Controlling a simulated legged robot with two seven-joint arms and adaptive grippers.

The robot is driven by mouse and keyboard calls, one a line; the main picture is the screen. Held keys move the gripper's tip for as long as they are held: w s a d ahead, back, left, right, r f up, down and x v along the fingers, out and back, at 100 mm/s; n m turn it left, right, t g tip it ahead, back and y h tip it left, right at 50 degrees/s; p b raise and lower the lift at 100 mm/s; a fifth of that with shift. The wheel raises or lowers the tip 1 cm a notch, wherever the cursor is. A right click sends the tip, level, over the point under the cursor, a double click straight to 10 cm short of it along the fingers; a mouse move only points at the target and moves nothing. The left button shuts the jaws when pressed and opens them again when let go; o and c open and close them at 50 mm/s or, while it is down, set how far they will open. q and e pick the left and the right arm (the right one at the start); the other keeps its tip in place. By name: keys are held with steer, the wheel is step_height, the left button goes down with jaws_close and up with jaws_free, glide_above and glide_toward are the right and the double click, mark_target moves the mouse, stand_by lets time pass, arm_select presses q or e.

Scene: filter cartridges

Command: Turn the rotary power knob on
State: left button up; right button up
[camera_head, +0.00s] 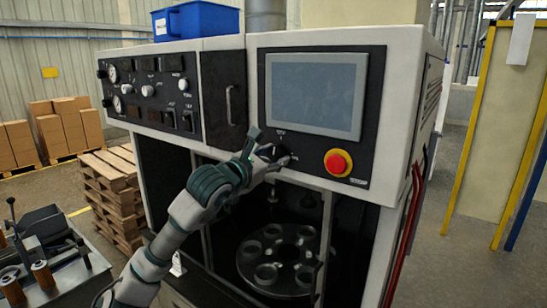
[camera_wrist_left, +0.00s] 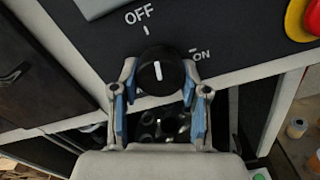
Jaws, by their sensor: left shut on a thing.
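The black rotary power knob (camera_wrist_left: 160,72) sits on the machine's dark panel in the left wrist view. Its white pointer line is near the OFF tick, and the ON mark is up and to its right. My left gripper (camera_wrist_left: 160,92) has its blue-padded fingers on both sides of the knob and is shut on it. In the head view my left gripper (camera_head: 275,157) is at the panel below the screen and mostly hides the knob. My right gripper is not in view.
The red emergency button (camera_head: 338,162) on its yellow base is just right of my left gripper. The screen (camera_head: 315,95) is above. Below the panel is an open bay with a round holed plate (camera_head: 280,262). A red handle (camera_head: 403,235) runs down the machine's right side.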

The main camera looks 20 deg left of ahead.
arm_select(q)
steer(key=m, duration=0.3)
steer(key=shift+a+r+m, duration=0.15)
steer(key=shift+r+m, duration=0.1)
steer(key=shift+m, duration=0.05)
steer(key=m+p, duration=0.1)
steer(key=m, duration=0.2)
steer(key=shift+m, duration=0.3)
steer(key=m+p, duration=0.1)
steer(key=m, duration=0.4)
steer(key=shift+w+r, duration=0.1)
steer(key=shift+m+p, duration=0.35)
steer(key=shift+m, duration=1.25)
steer(key=shift+f, duration=0.25)
steer(key=o, duration=1.1)
steer(key=shift+w, duration=0.1)
steer(key=shift+o, duration=0.2)
